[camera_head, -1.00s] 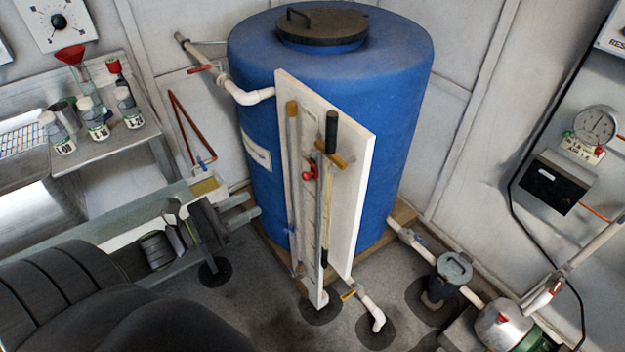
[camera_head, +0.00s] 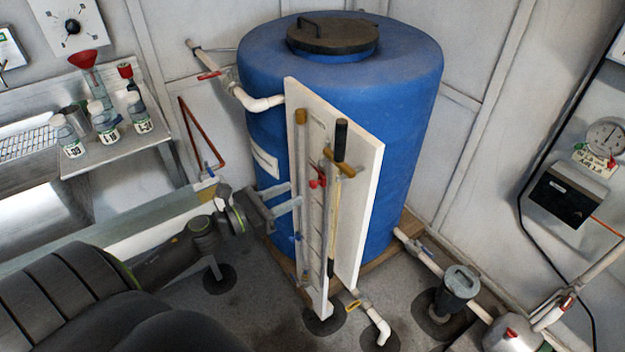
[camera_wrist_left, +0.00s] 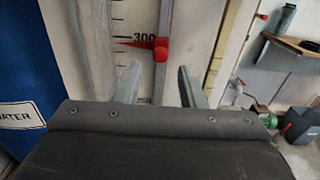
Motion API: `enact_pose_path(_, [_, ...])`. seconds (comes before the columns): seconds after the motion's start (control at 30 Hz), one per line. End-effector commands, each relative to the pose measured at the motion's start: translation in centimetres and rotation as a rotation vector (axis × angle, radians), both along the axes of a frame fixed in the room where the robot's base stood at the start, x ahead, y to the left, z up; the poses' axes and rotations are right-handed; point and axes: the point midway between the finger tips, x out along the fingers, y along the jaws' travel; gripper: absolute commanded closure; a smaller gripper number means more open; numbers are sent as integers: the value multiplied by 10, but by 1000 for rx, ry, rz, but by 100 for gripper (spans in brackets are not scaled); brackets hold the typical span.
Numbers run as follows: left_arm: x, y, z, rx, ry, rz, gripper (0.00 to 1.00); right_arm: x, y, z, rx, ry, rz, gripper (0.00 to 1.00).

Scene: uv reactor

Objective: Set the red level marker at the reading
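The red level marker (camera_head: 319,182) sits on a vertical rod on the white gauge board (camera_head: 362,205) in front of the blue tank (camera_head: 405,90). In the left wrist view the marker (camera_wrist_left: 160,48) has a red knob and a thin pointer reaching left over the scale (camera_wrist_left: 120,20), close to the 300 label. My left gripper (camera_head: 294,197) is left of the marker and slightly lower. In the left wrist view its two fingers (camera_wrist_left: 160,82) are apart and empty, pointing at the rod below the marker. The liquid level in the tube is unclear. My right gripper is not in view.
A black-handled rod (camera_head: 341,140) stands right of the marker on the board. A white pipe with a red-handled valve (camera_head: 212,75) runs above left. A side table (camera_head: 155,130) with bottles stands left. Pipes and a grey pump (camera_head: 458,285) lie at lower right.

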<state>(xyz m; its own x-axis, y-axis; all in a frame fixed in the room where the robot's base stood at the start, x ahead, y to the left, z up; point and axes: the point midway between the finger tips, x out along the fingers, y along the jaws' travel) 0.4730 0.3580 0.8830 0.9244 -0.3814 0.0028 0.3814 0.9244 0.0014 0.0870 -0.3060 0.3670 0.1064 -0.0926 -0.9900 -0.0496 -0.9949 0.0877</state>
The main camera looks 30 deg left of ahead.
Motion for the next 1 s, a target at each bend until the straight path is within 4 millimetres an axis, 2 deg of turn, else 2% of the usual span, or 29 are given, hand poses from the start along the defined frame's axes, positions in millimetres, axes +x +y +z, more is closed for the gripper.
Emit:
enact_pose_path(0.03, [6, -2, 5, -4, -2, 2, 64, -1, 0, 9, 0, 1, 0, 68])
enact_pose_path(0.3, [44, -19, 5, -6, 2, 0, 64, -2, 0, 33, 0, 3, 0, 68])
enact_pose_path(0.5, [63, -27, 2, -1, 2, 0, 64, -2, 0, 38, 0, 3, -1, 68])
enact_pose_path(0.87, [68, -29, 0, -1, 4, -1, 64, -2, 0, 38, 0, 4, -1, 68])
enact_pose_path(0.9, [68, -29, 0, -1, 4, -1, 65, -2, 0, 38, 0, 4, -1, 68])
enact_pose_path(1.0, [68, -29, 0, -1, 4, -1, 78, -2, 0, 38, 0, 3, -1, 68])
